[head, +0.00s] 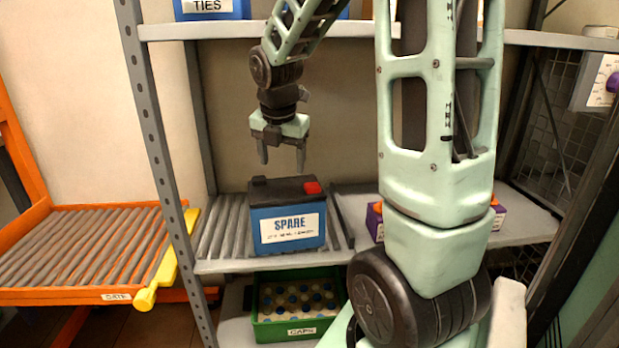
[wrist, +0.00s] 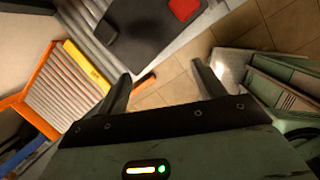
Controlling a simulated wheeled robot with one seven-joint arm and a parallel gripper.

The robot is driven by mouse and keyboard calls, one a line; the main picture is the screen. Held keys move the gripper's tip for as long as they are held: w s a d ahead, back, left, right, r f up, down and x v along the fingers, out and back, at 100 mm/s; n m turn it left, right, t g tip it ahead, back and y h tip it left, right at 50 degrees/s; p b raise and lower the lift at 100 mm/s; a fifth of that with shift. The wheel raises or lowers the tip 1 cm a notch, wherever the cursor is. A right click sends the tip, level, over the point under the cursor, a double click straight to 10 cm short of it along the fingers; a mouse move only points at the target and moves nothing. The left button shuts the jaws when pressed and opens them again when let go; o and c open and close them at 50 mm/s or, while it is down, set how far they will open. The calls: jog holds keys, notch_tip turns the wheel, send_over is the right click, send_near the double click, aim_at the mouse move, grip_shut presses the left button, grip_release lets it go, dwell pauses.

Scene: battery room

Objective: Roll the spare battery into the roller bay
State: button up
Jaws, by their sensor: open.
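The spare battery (head: 287,232) is a blue box with a black top, a red terminal cap and a label reading SPARE. It sits upright on the shelf's grey rollers (head: 215,232). Its dark top and red cap also show at the top of the wrist view (wrist: 145,25). My gripper (head: 282,160) hangs above the battery, fingers pointing down, open and empty, with a gap between fingertips and battery. Its two fingers also show in the wrist view (wrist: 160,85). An orange roller frame (head: 65,297) with grey rollers and a label reading GATE stands to the left.
A yellow bar (head: 166,268) runs along the orange frame's right side, beside the perforated grey shelf post (head: 160,150). A green crate of caps (head: 262,328) is on the lower shelf. A purple box (head: 374,222) sits right of the battery, partly hidden by my arm.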

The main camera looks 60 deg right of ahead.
jog(key=n+b, duration=0.2)
send_near(312, 184)
jog(key=a+f, duration=0.1)
jog(key=shift+w+d+h, duration=0.25)
jog(key=shift+d+h, duration=0.15)
jog(key=shift+b+x, duration=1.3)
jog(key=shift+x, duration=2.4)
jog(key=shift+s+a, duration=0.1)
jog(key=shift+s, duration=0.05)
grip_shut()
